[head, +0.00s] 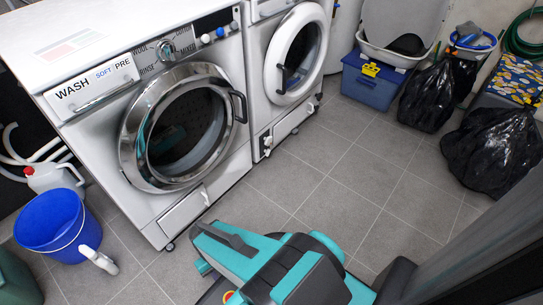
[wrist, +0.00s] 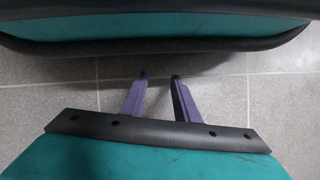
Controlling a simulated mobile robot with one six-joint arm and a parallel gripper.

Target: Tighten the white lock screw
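I cannot tell for sure which part is the white lock screw. A small white fitting (head: 205,196) sticks out at the lower right of the near washing machine (head: 95,140), by its bottom flap (head: 184,215). A similar white fitting (head: 267,143) shows low on the second machine (head: 262,95). My gripper (wrist: 159,76) shows in the wrist view with two purple fingers apart and nothing between them. It is over grey floor tiles, touching nothing visible. The head view shows my folded teal arm, but its fingers are not distinguishable there.
A blue bucket (head: 50,228) and a white jug (head: 52,178) stand left of the near machine. A blue box (head: 372,85) and black bags (head: 495,150) stand at the right. The tiled floor (head: 330,175) between is clear.

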